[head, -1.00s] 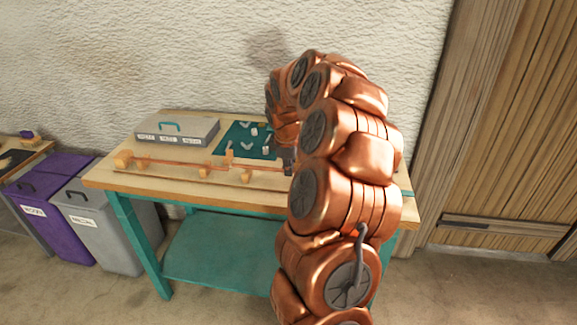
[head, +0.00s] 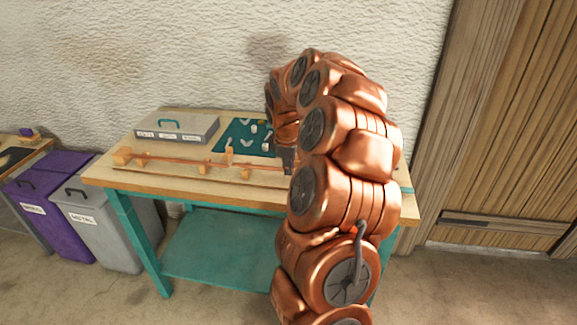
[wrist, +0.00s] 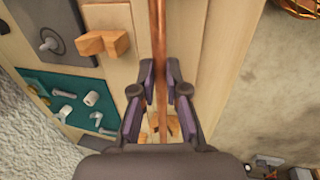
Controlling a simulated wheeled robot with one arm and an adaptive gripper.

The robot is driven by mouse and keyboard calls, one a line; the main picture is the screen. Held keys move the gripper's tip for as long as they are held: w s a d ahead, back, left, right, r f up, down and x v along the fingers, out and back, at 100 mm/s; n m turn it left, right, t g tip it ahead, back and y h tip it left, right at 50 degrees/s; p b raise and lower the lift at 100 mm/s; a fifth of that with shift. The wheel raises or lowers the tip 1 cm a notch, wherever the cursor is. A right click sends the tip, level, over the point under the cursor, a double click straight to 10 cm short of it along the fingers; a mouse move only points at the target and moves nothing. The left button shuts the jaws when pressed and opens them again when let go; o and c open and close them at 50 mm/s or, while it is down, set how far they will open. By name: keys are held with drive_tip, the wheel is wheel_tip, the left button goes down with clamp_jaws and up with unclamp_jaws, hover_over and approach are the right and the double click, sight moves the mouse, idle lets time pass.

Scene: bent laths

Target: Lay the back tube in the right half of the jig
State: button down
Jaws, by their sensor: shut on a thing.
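The copper tube (wrist: 160,50) runs lengthwise through the wrist view. My gripper (wrist: 160,85) is shut on it, one dark finger on each side. In the head view the tube (head: 165,161) lies along the bench, level with the jig's wooden blocks (head: 204,167). My gripper (head: 287,158) is at its right part, mostly hidden behind my arm. In the wrist view a notched wooden block (wrist: 103,42) stands beside the tube, apart from it. Another wooden piece (wrist: 173,126) shows just below the fingers. Whether the tube rests in any notch cannot be told.
A grey case (head: 178,129) with a teal handle stands at the bench's back left. A teal mat (head: 235,141) with several pale fittings lies beside it. The bench top (head: 100,176) has a clear strip along its front edge. My arm hides the bench's right part.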

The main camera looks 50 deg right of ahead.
drive_tip(key=shift+f, duration=0.25)
idle(0.4)
drive_tip(key=c, duration=1.1)
unclamp_jaws()
drive_tip(key=shift+r, duration=0.15)
drive_tip(key=shift+w+d+p+v, duration=0.2)
drive_tip(key=shift+p+v, duration=0.25)
drive_tip(key=shift+v, duration=0.65)
drive_tip(key=shift+w+d+p+v, duration=0.15)
drive_tip(key=shift+p+v, duration=0.35)
drive_tip(key=shift+v, duration=0.55)
drive_tip(key=shift+w+d+p+v, duration=0.1)
drive_tip(key=shift+d+p+v, duration=0.25)
drive_tip(key=shift+v, duration=0.75)
drive_tip(key=shift+a+r, duration=0.1)
drive_tip(key=shift+r, duration=0.1)
